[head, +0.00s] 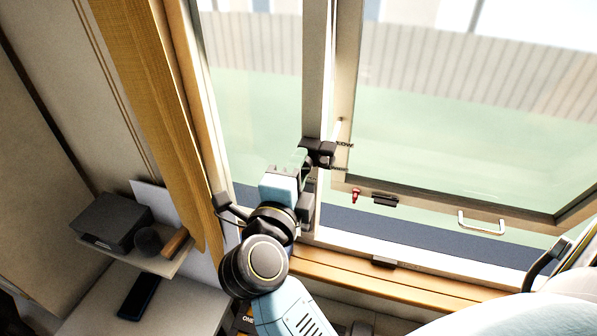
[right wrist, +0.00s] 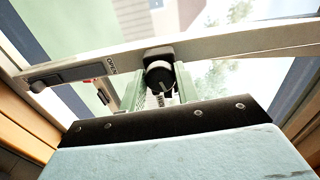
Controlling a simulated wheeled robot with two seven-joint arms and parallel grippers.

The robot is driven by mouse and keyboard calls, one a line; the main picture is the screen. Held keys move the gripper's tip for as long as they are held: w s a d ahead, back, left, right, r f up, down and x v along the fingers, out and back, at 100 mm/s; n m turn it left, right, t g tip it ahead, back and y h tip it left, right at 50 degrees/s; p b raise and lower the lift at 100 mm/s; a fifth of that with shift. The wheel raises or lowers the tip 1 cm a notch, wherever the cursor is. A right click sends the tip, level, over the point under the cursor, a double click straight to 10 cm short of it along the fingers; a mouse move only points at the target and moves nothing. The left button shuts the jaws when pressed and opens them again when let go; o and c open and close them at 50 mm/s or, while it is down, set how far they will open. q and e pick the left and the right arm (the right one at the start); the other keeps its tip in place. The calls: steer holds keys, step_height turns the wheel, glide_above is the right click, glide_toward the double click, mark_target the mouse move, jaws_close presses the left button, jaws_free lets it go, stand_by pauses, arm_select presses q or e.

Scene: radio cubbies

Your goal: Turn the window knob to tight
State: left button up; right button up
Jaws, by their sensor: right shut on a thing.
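The window knob (head: 318,150) is a dark round knob on the pale upright window frame. In the right wrist view the knob (right wrist: 159,76) shows a light pointer line on its dark face. My right gripper (head: 306,158) reaches up to it from below. In the right wrist view its two greenish fingers (right wrist: 160,88) stand on either side of the knob, shut on it. Small dark lettering (head: 343,145) lies on the frame beside the knob; I cannot read it surely, nor tell which mark the pointer meets. My left gripper is not in view.
The window sash (head: 455,209) stands to the right, with a metal handle (head: 481,222), a dark latch (head: 384,200) and a small red piece (head: 355,194). A wooden sill (head: 400,284) runs below. At left, a shelf (head: 165,262) carries a dark box (head: 110,222).

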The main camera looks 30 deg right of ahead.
steer(key=shift+m+b, duration=0.5)
steer(key=shift+m, duration=1)
steer(key=o, duration=1)
